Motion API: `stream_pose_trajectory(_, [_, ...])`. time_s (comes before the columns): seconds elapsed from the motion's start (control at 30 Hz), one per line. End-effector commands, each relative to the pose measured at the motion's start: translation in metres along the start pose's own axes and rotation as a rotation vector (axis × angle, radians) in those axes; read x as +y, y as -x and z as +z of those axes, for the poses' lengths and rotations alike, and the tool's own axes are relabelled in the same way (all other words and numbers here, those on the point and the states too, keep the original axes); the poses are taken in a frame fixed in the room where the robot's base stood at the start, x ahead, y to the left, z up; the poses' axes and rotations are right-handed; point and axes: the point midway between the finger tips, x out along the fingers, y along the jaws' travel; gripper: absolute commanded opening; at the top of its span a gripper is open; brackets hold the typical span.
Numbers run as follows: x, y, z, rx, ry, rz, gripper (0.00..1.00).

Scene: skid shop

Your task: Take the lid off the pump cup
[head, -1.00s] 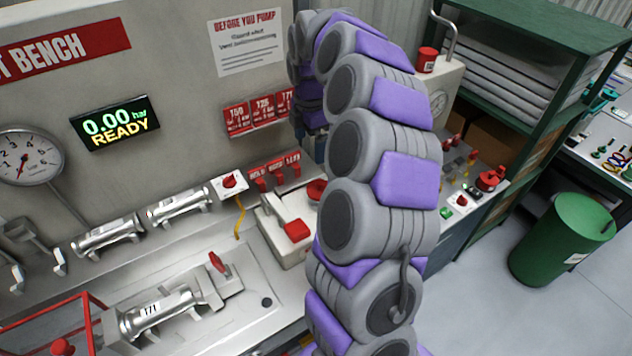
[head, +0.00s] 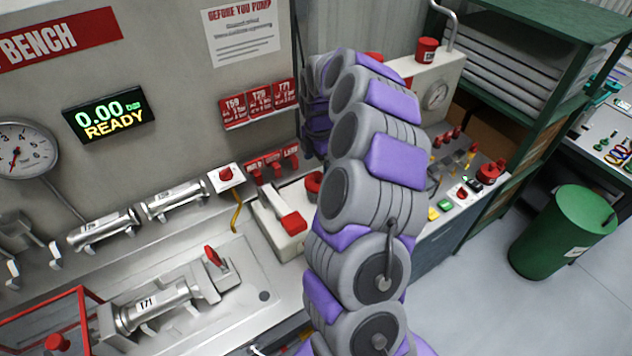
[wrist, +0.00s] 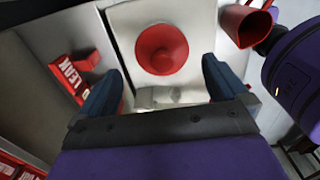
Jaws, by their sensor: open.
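In the wrist view a round red lid-like piece (wrist: 162,48), taken to be the pump cup's lid, sits on a white surface. My gripper (wrist: 164,78) is open, its two dark blue fingers apart to the left and right of and below the red piece in the picture. Nothing is between the fingertips, and I see no contact with the red piece. In the head view a bit of red (head: 373,57) shows on top of the white pump box (head: 410,68), partly behind my arm. My gripper is hidden behind my arm there. The cup body is not clearly visible.
A red can (head: 427,50) stands on the box by a bent grey pipe; a red cup shape shows near my gripper in the wrist view (wrist: 246,22). A green shelf (head: 545,75) is to the right. A red LEAK sign (wrist: 70,72) is left of my fingers.

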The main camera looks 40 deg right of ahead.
Motion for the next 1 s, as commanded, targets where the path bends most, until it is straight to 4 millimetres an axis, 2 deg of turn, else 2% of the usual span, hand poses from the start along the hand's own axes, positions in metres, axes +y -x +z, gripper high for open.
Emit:
stream_pose_trajectory(0.17, [-0.002,-0.012,-0.005,-0.001,0.000,-0.005,1.00])
stream_pose_trajectory(0.43, [-0.002,-0.048,-0.011,-0.005,-0.001,-0.005,1.00])
stream_pose_trajectory(0.7, [-0.002,-0.052,-0.006,-0.001,-0.001,-0.003,0.99])
stream_pose_trajectory(1.0, [-0.001,-0.052,-0.006,-0.003,-0.001,-0.002,0.70])
